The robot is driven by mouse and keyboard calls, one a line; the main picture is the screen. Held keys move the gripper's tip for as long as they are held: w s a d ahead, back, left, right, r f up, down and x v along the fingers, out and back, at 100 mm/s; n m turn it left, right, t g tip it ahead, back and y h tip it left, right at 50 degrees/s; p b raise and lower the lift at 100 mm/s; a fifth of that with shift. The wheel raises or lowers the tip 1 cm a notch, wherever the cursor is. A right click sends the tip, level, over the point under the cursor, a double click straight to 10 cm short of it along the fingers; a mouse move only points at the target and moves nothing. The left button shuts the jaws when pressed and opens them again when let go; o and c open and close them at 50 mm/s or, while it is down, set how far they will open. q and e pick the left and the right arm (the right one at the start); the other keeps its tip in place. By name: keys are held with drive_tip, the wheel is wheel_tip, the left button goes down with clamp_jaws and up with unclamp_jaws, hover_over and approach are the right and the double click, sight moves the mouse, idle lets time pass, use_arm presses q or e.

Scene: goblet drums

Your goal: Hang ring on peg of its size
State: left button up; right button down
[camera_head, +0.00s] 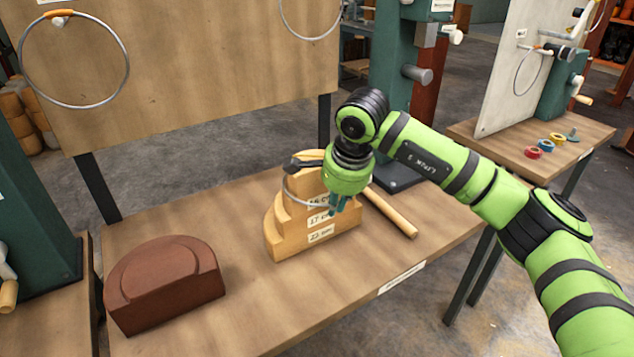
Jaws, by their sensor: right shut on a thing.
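My right gripper (337,204) points down at the front of a stepped, half-round wooden block (285,240) and is shut on a thin grey metal ring (290,196). The ring curves around the block's upper step; my gripper hides part of it. Labels on the steps read about 15, 17 and 22 cm. A large metal ring (127,75) hangs from an orange-brown peg (58,13) on the upright wooden board (200,70). Another ring (312,38) hangs at the board's top right, its peg out of frame. My left gripper is not in view.
A brown half-round block (165,290) lies front left on the workbench (245,315). A wooden-handled mallet (390,212) lies right of the stepped block, its head partly hidden. A green machine column (400,60) stands behind. The bench's front middle is clear.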

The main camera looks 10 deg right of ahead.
drive_tip(key=shift+s+a, duration=0.15)
drive_tip(key=shift+a, duration=0.1)
drive_tip(key=shift+r, duration=0.1)
wheel_tip(320, 180, up, 4)
drive_tip(key=shift+d+f+p, duration=0.1)
drive_tip(key=shift+f+p, duration=0.15)
drive_tip(key=shift+p, duration=0.8)
drive_tip(key=shift+r+t+p, duration=0.3)
drive_tip(key=shift+r+p, duration=0.25)
drive_tip(key=shift+r, duration=1.2)
drive_tip(key=shift+r, duration=0.15)
wheel_tip(320, 180, up, 3)
drive_tip(key=shift+r+p, duration=0.1)
drive_tip(key=shift+p, duration=0.4)
